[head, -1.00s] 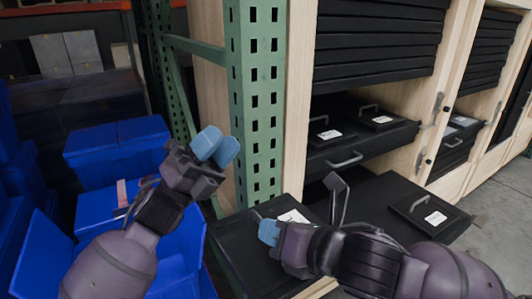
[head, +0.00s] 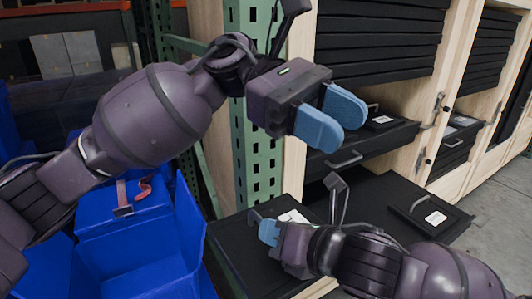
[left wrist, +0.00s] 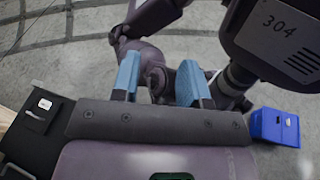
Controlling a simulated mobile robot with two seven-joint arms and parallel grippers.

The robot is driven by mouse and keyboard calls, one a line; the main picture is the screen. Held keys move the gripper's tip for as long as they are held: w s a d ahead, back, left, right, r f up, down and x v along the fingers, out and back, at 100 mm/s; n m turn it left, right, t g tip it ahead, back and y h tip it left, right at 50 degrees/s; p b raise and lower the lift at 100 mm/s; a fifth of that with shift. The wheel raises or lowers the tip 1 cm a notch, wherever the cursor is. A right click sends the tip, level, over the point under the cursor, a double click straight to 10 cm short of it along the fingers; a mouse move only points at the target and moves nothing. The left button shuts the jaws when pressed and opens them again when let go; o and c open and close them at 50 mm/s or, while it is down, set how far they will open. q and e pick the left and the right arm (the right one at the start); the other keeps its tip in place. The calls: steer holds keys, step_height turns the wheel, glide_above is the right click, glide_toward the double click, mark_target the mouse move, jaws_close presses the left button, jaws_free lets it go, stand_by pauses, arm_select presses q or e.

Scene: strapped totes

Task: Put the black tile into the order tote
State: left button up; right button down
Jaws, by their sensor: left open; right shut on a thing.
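Flat black pieces with handles and white labels lie in the black drawers; one black tile (head: 430,215) is at the right of the lower drawer. I cannot tell which is the task's tile. My left gripper (head: 333,117) is open and empty, above the lower drawer and in front of the upper one. My right gripper (head: 265,230) is shut at the lower drawer's left end, seemingly on its handle; the grip is partly hidden. An open blue tote (head: 190,225) with a red strap (head: 140,190) stands at left; whether it is the order tote is unclear.
A green perforated post (head: 255,165) stands between the totes and the wooden cabinet. The upper drawer (head: 365,145) juts out above the lower drawer (head: 385,190). A blue tote (left wrist: 275,127) shows in the left wrist view. Floor is clear at right.

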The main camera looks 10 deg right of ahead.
arm_select(q)
step_height(320, 180, down, 5)
steer(key=d+m+t+y, duration=0.1)
steer(key=t+y, duration=0.1)
steer(key=y, duration=0.2)
arm_select(e)
steer(key=shift+r, duration=0.1)
arm_select(q)
steer(key=t+y, duration=0.8)
glide_toward(255, 212)
steer(key=x, duration=0.7)
steer(key=w+x, duration=0.1)
steer(key=x, duration=0.2)
steer(key=shift+s+f, duration=0.1)
steer(key=shift+f, duration=0.3)
jaws_close()
